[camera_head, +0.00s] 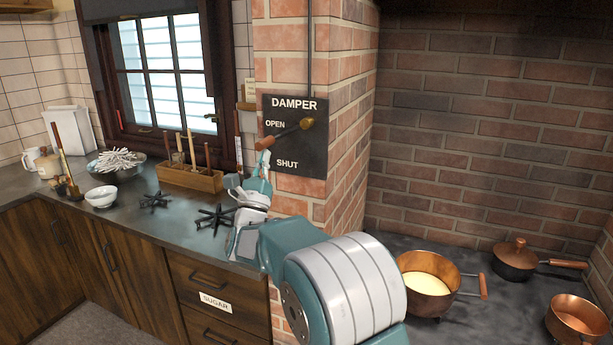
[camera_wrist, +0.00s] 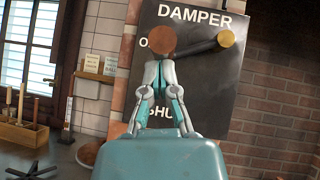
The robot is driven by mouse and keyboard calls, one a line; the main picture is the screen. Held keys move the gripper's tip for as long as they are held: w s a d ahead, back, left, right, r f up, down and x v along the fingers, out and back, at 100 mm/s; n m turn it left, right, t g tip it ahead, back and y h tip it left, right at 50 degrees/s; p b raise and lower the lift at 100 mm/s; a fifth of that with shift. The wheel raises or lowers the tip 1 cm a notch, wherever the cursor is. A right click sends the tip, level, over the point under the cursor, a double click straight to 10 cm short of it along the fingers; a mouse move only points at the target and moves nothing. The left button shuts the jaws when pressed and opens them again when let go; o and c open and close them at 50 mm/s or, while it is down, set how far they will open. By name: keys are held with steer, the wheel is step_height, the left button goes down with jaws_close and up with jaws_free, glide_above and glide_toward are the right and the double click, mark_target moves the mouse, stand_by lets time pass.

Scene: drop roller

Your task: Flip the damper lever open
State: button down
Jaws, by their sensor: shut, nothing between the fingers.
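The black damper plate (camera_head: 312,160) is fixed to the brick pillar, with OPEN marked above SHUT. Its lever (camera_head: 287,133) has a brass pivot at the right and a wooden handle (camera_head: 264,143) at the left, tilted slightly down, just below the word OPEN. In the wrist view the round handle end (camera_wrist: 162,40) covers part of OPEN, and the brass pivot (camera_wrist: 226,38) lies to its right. My gripper (camera_head: 264,160) is shut and empty, right below the handle. Its fingertips (camera_wrist: 160,64) show just under the handle end; I cannot tell whether they touch it.
A counter (camera_head: 135,215) to the left holds a wooden utensil box (camera_head: 190,180), bowls and black burner grates (camera_head: 215,216). Copper pots (camera_head: 425,285) stand on the dark hearth at right. A small shelf (camera_wrist: 95,76) sits left of the plate.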

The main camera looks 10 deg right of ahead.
steer(key=m+h, duration=0.1)
steer(key=r+m+g+h, duration=0.1)
steer(key=m, duration=0.1)
steer(key=a+m+h, duration=0.1)
steer(key=shift+w+r+g+h, duration=0.25)
steer(key=shift+w+g+h, duration=0.05)
steer(key=shift+g+h, duration=0.1)
steer(key=shift+w+a+r, duration=0.1)
steer(key=shift+w+r, duration=0.05)
steer(key=shift+r, duration=0.25)
steer(key=w+f+v, duration=0.2)
steer(key=v, duration=1.1)
steer(key=shift+d, duration=0.25)
steer(key=shift+w+d+r, duration=0.1)
steer(key=shift+w+d, duration=0.05)
steer(key=shift+d, duration=0.05)
